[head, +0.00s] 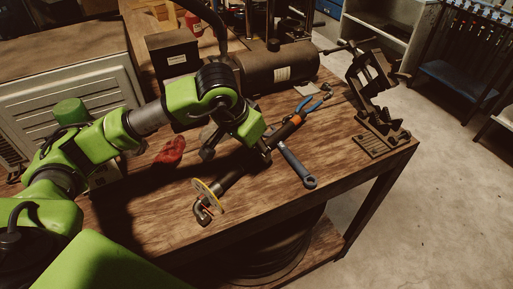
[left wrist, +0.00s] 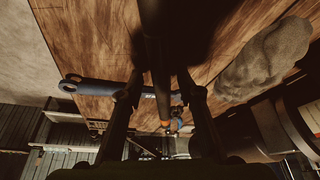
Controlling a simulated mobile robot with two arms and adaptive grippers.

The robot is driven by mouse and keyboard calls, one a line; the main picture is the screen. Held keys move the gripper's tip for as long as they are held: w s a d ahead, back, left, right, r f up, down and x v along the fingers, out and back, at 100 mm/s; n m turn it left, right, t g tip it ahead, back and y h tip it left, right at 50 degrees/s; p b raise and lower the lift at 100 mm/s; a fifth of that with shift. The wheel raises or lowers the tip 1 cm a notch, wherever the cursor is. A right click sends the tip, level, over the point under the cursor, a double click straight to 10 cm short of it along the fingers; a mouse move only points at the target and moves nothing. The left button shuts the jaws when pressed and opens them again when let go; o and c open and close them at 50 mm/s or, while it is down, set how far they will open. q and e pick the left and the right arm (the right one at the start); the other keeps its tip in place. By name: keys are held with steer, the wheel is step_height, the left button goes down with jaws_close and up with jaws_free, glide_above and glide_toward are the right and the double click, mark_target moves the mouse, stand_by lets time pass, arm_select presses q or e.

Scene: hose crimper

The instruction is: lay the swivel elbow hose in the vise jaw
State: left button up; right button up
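The swivel elbow hose lies on the wooden bench in the head view. Its bent metal elbow (head: 203,210) with a yellow-edged disc is at the near end, and an orange band (head: 291,126) is towards the far end. My left gripper (head: 262,150) is over the hose's middle and partly hides it. In the left wrist view the dark hose (left wrist: 158,70) runs between the two spread fingers (left wrist: 160,95), with gaps seen at both sides. The vise (head: 375,100) stands at the bench's right end. My right gripper is not in view.
A blue wrench (head: 297,165) lies close beside the hose; it also shows in the left wrist view (left wrist: 98,88). Blue-handled pliers (head: 312,102) lie near the orange band. A red cloth (head: 171,150) lies left. A dark tank (head: 275,66) stands behind. The front right bench top is clear.

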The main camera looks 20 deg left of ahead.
arm_select(q)
steer(key=shift+r, duration=0.1)
steer(key=shift+r, duration=0.2)
steer(key=b+v, duration=0.1)
steer(key=v, duration=1)
steer(key=shift+s+r, duration=0.15)
steer(key=shift+r, duration=0.2)
steer(key=shift+a, duration=0.1)
